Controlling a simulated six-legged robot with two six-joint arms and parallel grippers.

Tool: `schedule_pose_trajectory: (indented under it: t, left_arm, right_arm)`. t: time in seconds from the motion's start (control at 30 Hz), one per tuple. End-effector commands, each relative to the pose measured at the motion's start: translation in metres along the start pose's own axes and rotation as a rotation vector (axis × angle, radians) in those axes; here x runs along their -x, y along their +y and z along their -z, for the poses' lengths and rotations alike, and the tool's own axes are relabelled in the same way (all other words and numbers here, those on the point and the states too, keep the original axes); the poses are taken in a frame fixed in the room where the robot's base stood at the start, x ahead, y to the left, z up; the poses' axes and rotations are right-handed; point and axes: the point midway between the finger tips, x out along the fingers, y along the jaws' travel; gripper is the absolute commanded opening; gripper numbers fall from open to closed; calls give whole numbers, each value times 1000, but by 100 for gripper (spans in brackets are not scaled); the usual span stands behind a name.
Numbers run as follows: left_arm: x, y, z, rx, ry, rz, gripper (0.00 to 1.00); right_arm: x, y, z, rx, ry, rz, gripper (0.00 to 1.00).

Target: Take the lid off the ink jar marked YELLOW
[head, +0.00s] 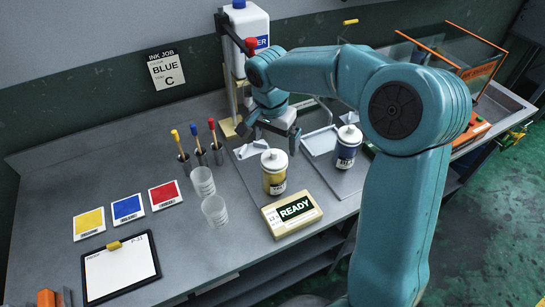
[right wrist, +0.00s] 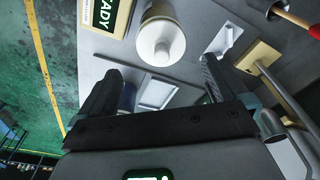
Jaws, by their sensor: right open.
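The ink jar with the yellow band (head: 274,180) stands upright on the bench with its white lid (head: 273,156) on. Its label is too small to read. My right gripper (head: 272,134) is open and empty, just behind and above this jar in the head view, apart from it. In the right wrist view a white-lidded jar (right wrist: 160,42), seen from above beside the READY block, lies beyond the spread fingertips (right wrist: 163,68). It looks like the same jar, but its label is hidden. My left gripper is not in view.
A blue-banded jar (head: 347,152) with a white lid stands to the right. The READY block (head: 291,214) lies in front of the yellow jar. Clear cups (head: 215,211), coloured-handled tools (head: 197,142) and colour cards (head: 127,208) are to the left. A white bottle (head: 248,30) stands behind.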

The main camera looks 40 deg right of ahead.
Motion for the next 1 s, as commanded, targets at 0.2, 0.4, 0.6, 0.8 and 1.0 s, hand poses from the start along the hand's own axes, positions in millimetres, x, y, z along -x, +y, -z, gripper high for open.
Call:
schedule_pose_trajectory:
  t: [0.2,0.4,0.6,0.8,1.0]
  left_arm:
    - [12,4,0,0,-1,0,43]
    - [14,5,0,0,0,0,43]
    - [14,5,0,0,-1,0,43]
    - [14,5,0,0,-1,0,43]
    - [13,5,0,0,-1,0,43]
  right_arm:
    - [-25,-5,-3,1,-3,-4,100]
    - [-51,-8,-3,0,-1,-1,100]
    - [-53,-8,-3,0,0,1,100]
    - [-53,-8,-3,0,0,1,48]
    - [-54,-8,-3,0,0,0,46]
